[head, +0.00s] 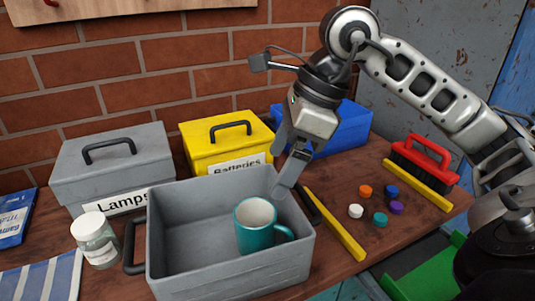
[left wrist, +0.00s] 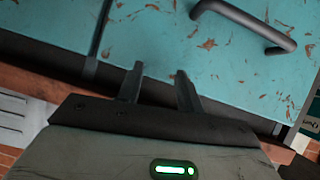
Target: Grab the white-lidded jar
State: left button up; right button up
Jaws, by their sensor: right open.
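The white-lidded jar (head: 98,248) is clear glass and stands upright on the wooden bench at the lower left, beside the grey bin's left side. My right gripper (head: 287,172) is open and points down above the right rear part of the open grey bin (head: 180,282). It is well to the right of the jar, with the bin between them. My left gripper is not in the head view. In the left wrist view my left gripper (left wrist: 159,90) has its two fingers apart and nothing between them, facing a worn teal cabinet front.
A teal mug (head: 258,232) stands in the grey bin. Behind are a grey "Lamps" box (head: 112,172), a yellow "Batteries" box (head: 225,140) and a blue box (head: 345,130). Several coloured caps (head: 365,191), yellow strips and a red brush (head: 424,155) lie right. A striped cloth (head: 40,280) lies left.

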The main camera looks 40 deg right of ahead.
aim_at(104, 252)
jog(key=k, duration=1)
